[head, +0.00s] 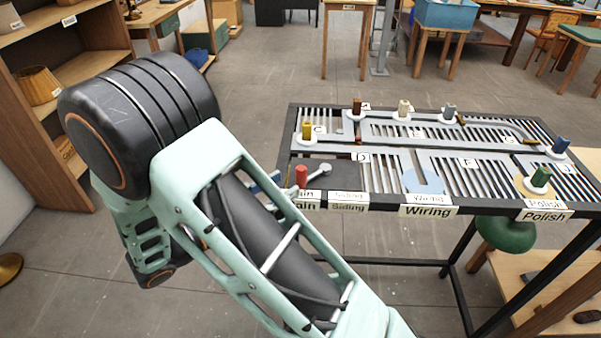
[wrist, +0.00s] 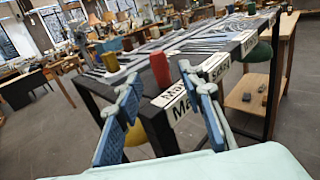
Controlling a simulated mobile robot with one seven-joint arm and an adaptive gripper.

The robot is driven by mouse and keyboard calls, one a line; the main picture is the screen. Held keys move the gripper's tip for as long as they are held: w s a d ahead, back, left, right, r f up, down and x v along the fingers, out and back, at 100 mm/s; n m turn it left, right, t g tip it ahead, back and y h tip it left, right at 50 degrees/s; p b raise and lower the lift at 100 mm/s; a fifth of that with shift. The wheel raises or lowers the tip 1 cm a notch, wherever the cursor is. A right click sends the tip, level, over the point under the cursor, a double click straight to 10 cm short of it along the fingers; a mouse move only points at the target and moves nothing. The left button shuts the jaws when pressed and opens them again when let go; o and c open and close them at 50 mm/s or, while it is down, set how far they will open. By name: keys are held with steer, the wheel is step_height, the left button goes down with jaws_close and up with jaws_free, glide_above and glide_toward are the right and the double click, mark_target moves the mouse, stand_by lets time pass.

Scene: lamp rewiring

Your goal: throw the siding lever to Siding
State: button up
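The siding lever has a red upright handle (head: 301,176) and a short grey arm with a round end (head: 324,168), at the rack's near left corner. The red handle stands behind the Main label (head: 306,204), left of the Siding label (head: 348,207). In the wrist view the red handle (wrist: 160,69) appears between the two blue-padded fingers of my gripper (wrist: 159,76), which are spread apart. I cannot tell whether either finger touches the handle. In the head view my arm hides most of the gripper; a bit of blue finger shows just left of the handle.
The slotted track table (head: 400,208) carries several coloured pegs on white discs, a yellow one (head: 307,129) nearest the lever. Wiring (head: 428,211) and Polish (head: 544,216) labels line its front edge. Shelves (head: 60,100) stand at left. A green round object (head: 506,232) is under the table's right side.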

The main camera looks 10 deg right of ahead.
mark_target(297, 177)
steer(key=x, duration=0.6)
steer(key=shift+w+d+p, duration=0.2)
steer(key=shift+d+p, duration=0.05)
steer(key=shift+p, duration=0.1)
jaws_close()
